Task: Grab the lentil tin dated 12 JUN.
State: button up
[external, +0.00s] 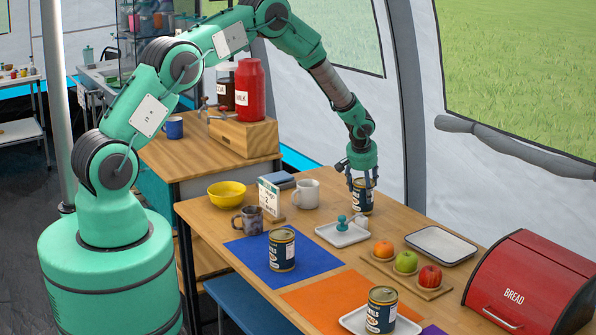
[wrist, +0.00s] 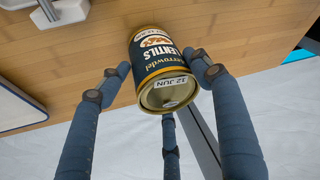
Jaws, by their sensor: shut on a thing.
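My gripper (external: 362,180) is shut on a dark blue lentil tin (external: 362,199) at the back of the table. In the wrist view the tin (wrist: 152,52) reads "LENTILS", and its lid label says "12 JUN". The gripper's blue fingers (wrist: 160,80) are on both sides of it. Whether the tin touches the tabletop is not clear. A second similar tin (external: 282,249) stands on a blue mat (external: 245,250). A third similar tin (external: 381,309) stands on a white tray (external: 352,321) at the front. The dates on these two tins are too small to read.
A board of fruit (external: 430,292), an empty tray (external: 440,244) and a red bread box (external: 528,285) are to the right.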

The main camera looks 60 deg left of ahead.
notch_tip(320, 180, up, 9)
jog(key=shift+r+p, duration=0.1)
jog(key=shift+p, duration=0.4)
dwell(0.6)
